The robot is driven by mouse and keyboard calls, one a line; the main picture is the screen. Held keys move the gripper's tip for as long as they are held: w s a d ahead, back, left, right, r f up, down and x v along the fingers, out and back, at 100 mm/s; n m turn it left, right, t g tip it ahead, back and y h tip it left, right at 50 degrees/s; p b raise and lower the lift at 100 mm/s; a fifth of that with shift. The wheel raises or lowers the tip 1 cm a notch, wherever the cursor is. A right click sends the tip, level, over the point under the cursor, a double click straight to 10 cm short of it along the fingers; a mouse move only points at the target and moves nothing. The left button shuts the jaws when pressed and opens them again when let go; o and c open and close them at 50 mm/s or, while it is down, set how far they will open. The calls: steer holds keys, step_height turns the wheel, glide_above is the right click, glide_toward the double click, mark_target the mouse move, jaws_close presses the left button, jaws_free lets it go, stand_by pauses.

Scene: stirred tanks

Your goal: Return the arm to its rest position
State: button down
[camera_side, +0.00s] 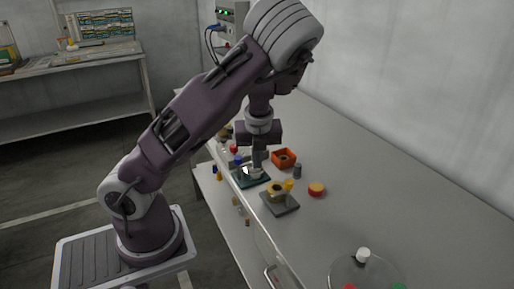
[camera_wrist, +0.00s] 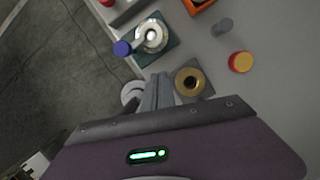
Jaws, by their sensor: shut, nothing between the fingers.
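My gripper (camera_side: 257,166) points down over the bench, above or beside a teal plate (camera_side: 240,182) that carries a pale round part. Its fingers also show in the wrist view (camera_wrist: 158,92), shut together with nothing between them. In the wrist view the teal plate (camera_wrist: 168,50) lies beyond the fingertips, with a blue-capped piece (camera_wrist: 122,48) at its left. A brass ring (camera_wrist: 190,80) sits on a grey plate just right of the fingers. I cannot tell the exact height of the fingertips above the bench.
An orange open box (camera_side: 284,158), a small grey cylinder (camera_side: 297,171) and a red-yellow round piece (camera_side: 316,189) stand close by on the bench (camera_side: 390,205). A clear round vessel with a white cap (camera_side: 363,255) is at the front right. A wall bounds the bench's far side.

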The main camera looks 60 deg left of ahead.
steer(key=w+d+r+n+t+h, duration=0.2)
steer(key=w+d+r+n+t, duration=0.2)
steer(key=w+r+n+t, duration=0.25)
step_height(320, 180, up, 9)
steer(key=n+t+y, duration=0.2)
steer(key=n+y, duration=0.1)
steer(key=n, duration=0.4)
steer(key=s+d+n+g+h, duration=0.1)
steer(key=s+d+n+g, duration=0.1)
steer(key=s+d+n, duration=0.2)
steer(key=s+d+r+n+g+h, duration=0.1)
steer(key=s+d+n, duration=0.3)
steer(key=s+d, duration=0.6)
steer(key=s+g+h, duration=0.1)
steer(key=s, duration=0.7)
steer(key=shift+d+r+n+h, duration=0.2)
steer(key=shift+n+h, duration=0.1)
steer(key=shift+n, duration=0.05)
steer(key=shift+s, duration=0.1)
